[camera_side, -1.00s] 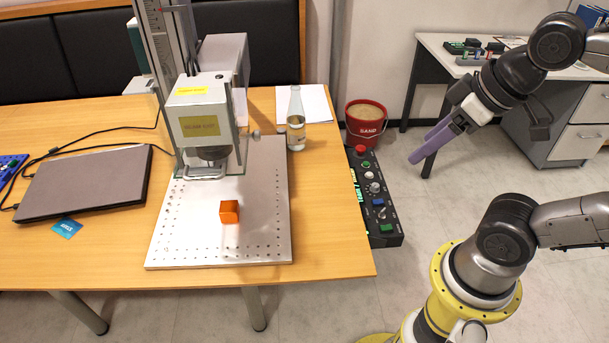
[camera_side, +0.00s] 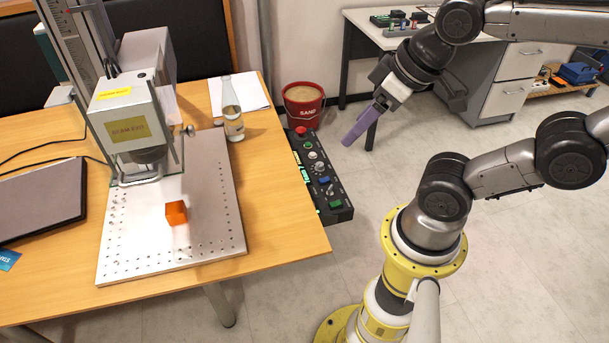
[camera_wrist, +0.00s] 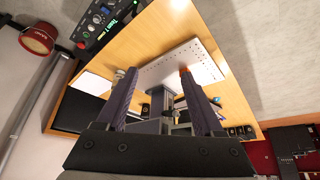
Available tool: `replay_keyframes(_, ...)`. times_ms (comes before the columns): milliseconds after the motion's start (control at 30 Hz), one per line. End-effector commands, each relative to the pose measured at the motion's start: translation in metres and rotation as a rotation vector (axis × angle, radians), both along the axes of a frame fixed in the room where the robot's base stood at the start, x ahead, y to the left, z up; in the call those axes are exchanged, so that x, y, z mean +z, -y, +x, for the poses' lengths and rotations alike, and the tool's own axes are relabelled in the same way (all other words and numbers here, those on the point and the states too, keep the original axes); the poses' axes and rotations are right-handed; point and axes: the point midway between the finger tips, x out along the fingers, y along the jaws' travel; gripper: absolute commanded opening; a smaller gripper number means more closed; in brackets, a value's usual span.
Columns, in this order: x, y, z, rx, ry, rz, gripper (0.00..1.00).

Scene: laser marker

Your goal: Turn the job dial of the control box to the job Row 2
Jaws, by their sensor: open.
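The black control box (camera_side: 334,199) lies along the right edge of the wooden table in the side view. It carries a red button, round knobs, blue and green buttons and a lit green display. A pale knob (camera_side: 318,167) sits mid-panel; I cannot tell which knob is the job dial, or its setting. My gripper (camera_side: 353,138) is open and empty, right of the box, with its purple fingers pointing down-left and apart from it. In the wrist view, the box (camera_wrist: 88,27) is at the upper left, beyond my open fingers (camera_wrist: 158,88); its display text is unreadable.
The laser marker (camera_side: 126,118) stands on a metal plate (camera_side: 208,205) with an orange block (camera_side: 176,212). A red sand bucket (camera_side: 303,103) is behind the box. Floor is clear between box and arm base.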

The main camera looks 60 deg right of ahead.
Motion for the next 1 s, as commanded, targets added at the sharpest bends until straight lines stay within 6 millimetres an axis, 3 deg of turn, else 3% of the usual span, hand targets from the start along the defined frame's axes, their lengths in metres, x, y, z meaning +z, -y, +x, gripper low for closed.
replay_keyframes(533, 0.004, 0.000, 0.004, 0.046, 0.022, -0.025, 0.69)
replay_keyframes(633, 0.027, 0.000, 0.027, 0.110, 0.090, -0.067, 0.69)
replay_keyframes(733, 0.036, 0.005, 0.051, 0.135, 0.093, -0.096, 0.69)
replay_keyframes(1000, 0.034, 0.040, 0.130, 0.142, 0.027, -0.156, 0.69)
